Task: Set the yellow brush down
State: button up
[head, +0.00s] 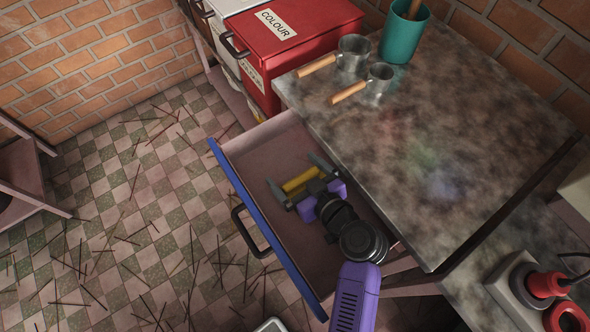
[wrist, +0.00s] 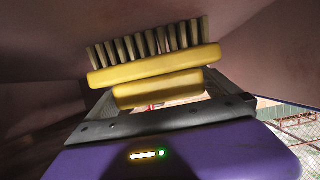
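The yellow brush (head: 301,180) is inside the open drawer (head: 262,147), between the two fingers of my gripper (head: 296,178). In the wrist view the brush (wrist: 155,68) shows a yellow back with a narrower yellow block and a row of grey-brown bristles pointing up in the picture. My gripper's fingers (wrist: 160,108) stand wide apart, one at each end of the narrower block, and seem to close on it. I cannot tell whether the brush touches the drawer floor.
The drawer has a blue front (head: 265,228) with a black handle (head: 246,232). The stone-topped table (head: 440,130) above it holds two metal cups with wooden handles (head: 353,54) and a teal pot (head: 401,38). A red box (head: 290,50) stands behind. Thin sticks litter the floor.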

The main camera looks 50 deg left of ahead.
aim_at(302, 180)
jog(key=shift+r+p, duration=0.25)
jog(key=shift+p, duration=0.05)
jog(key=v, duration=0.7)
jog(key=shift+d, duration=0.3)
